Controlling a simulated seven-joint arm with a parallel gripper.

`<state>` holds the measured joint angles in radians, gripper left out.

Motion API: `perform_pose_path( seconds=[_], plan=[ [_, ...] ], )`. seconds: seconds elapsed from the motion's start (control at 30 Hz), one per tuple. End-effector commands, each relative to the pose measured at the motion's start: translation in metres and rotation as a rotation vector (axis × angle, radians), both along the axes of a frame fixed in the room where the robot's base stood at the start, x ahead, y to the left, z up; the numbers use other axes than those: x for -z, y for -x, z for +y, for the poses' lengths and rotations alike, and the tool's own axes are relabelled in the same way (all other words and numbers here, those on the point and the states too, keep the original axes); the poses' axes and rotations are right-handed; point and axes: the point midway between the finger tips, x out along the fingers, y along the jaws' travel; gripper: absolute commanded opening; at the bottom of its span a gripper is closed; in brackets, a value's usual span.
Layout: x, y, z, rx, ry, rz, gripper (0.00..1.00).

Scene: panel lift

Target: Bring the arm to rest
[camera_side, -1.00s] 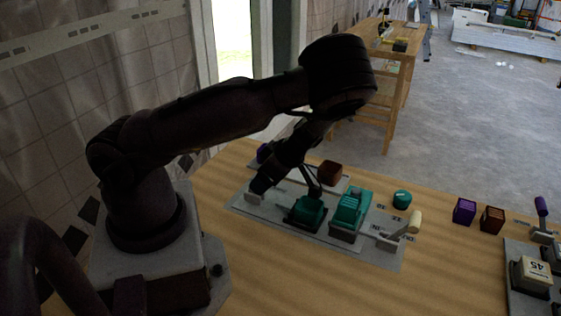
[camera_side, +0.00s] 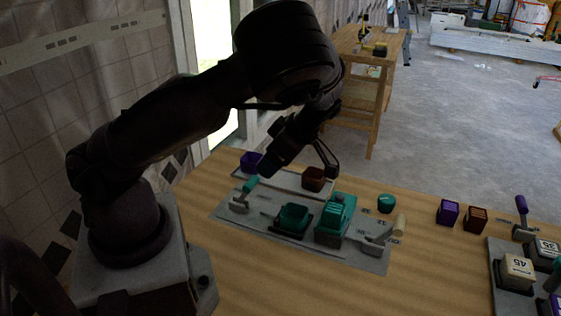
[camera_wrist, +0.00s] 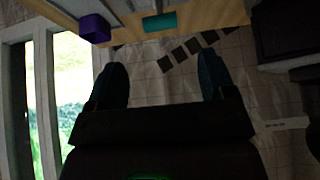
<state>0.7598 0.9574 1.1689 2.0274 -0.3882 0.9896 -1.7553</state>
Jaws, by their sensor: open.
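My gripper (camera_side: 295,168) is raised above the back of the grey panel (camera_side: 222,212) in the side view. Its fingers stand wide apart with nothing between them, as the wrist view (camera_wrist: 160,78) also shows. The panel carries a teal-handled lever (camera_side: 246,190) at its left, a teal open-topped part (camera_side: 293,217), a taller teal block (camera_side: 336,215) and a cream-handled lever (camera_side: 398,226). No part of the panel appears touched by my gripper.
Behind the panel, a shallow pale tray (camera_side: 290,186) has a purple block (camera_side: 251,161) and a brown block (camera_side: 313,178) at it. A teal round piece (camera_side: 386,203), purple block (camera_side: 447,211) and brown block (camera_side: 475,219) stand right. A second panel (camera_side: 497,270) is far right.

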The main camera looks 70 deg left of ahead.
Motion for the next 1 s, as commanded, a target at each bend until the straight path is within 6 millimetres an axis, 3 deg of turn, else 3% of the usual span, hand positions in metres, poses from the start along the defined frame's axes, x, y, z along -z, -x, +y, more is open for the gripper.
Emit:
perform_pose_path(
  seconds=[0.27, 0.6, 0.8, 1.0],
  plan=[
    [0.003, 0.008, 0.001, 0.257, 0.114, 0.151, 0.77],
    [0.011, 0.038, -0.053, 0.926, 0.648, 0.344, 0.77],
    [-0.017, 0.048, -0.093, 1.425, 0.884, 0.28, 0.77],
    [-0.064, 0.056, -0.12, 1.917, 0.879, 0.173, 0.77]
  ],
)
